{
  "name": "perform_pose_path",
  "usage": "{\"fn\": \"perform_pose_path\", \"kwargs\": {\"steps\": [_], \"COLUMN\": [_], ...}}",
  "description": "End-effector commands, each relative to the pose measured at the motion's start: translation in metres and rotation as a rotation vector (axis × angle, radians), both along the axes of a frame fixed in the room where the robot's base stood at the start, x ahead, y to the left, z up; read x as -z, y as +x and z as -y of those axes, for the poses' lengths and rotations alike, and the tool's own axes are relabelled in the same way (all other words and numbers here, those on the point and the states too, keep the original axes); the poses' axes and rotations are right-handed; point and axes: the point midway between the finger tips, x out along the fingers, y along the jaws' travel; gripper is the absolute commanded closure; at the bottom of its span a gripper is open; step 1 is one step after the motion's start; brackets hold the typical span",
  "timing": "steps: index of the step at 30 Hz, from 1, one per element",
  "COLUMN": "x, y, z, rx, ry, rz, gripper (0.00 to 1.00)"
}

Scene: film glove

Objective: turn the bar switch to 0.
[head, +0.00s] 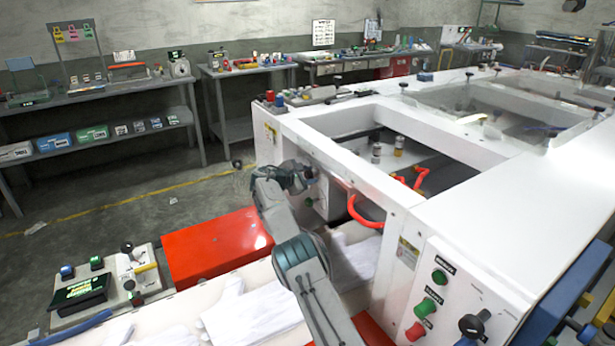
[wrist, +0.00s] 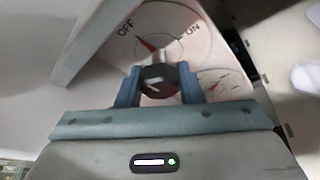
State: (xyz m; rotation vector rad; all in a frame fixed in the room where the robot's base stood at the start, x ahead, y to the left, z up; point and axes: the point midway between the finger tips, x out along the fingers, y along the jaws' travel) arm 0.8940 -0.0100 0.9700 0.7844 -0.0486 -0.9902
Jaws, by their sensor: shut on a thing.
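My gripper (head: 303,178) reaches the left end of the white machine (head: 410,215) in the head view. In the wrist view, its two blue fingers (wrist: 158,88) are shut on a dark knob with a light mark, the bar switch (wrist: 156,76). The knob sits in front of a round white plate (wrist: 175,32) marked OFF at upper left and ON at upper right. A red pointer (wrist: 146,44) above the knob slants up towards OFF. No 0 can be read. My gripper hides much of the switch in the head view.
A smaller dial (wrist: 220,84) lies just right of the fingers. A red box (head: 215,246) and white gloves (head: 255,312) lie below my arm. Green and red buttons and a black knob (head: 473,325) are on the nearer panel.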

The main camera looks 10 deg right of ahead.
Motion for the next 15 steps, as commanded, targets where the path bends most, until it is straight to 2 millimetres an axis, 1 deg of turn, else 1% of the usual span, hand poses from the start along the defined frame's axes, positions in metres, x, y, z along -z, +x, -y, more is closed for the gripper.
{"fn": "perform_pose_path", "kwargs": {"steps": [1,2,3,5,6,15], "x": [0.0050,0.0051,0.0051,0.0052,0.0048,0.0018], "y": [-0.0011,-0.0010,-0.0011,-0.0010,-0.0009,-0.0006], "z": [-0.0001,-0.0001,-0.0001,0.0000,0.0001,0.0000], "rx": [0.002,0.002,0.002,0.002,0.002,0.002], "ry": [0.001,0.001,0.001,0.001,0.000,0.000], "rz": [-0.008,-0.008,-0.008,-0.009,-0.008,-0.003], "gripper": [0.89,0.89,0.64,0.47,0.45,0.45]}}
